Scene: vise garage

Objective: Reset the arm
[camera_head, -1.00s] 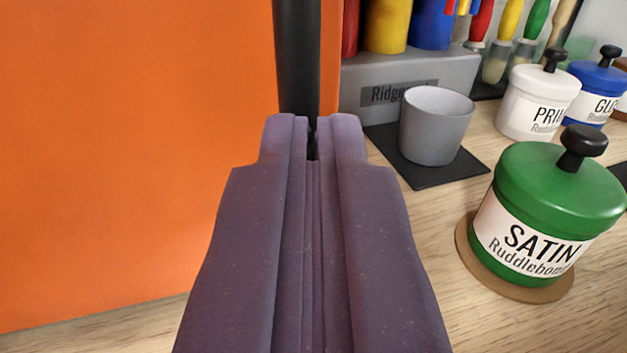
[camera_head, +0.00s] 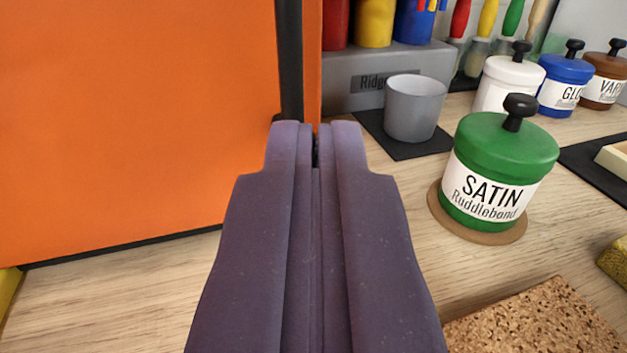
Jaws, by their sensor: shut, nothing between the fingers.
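My gripper (camera_head: 316,135) is in the lower middle of the view, purple, with its two fingers pressed together and nothing between them. Its tips point forward toward a black vertical bar (camera_head: 290,60) on the edge of a large orange panel (camera_head: 130,120). I cannot tell how far the tips are from the bar. The rest of my arm is out of view.
A green SATIN pot (camera_head: 502,155) stands on a round coaster to the right. A grey cup (camera_head: 414,108) stands on a dark mat behind it. White (camera_head: 508,82), blue (camera_head: 566,85) and brown (camera_head: 604,80) pots stand farther back. A cork board (camera_head: 540,322) lies front right. Bare wood lies between.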

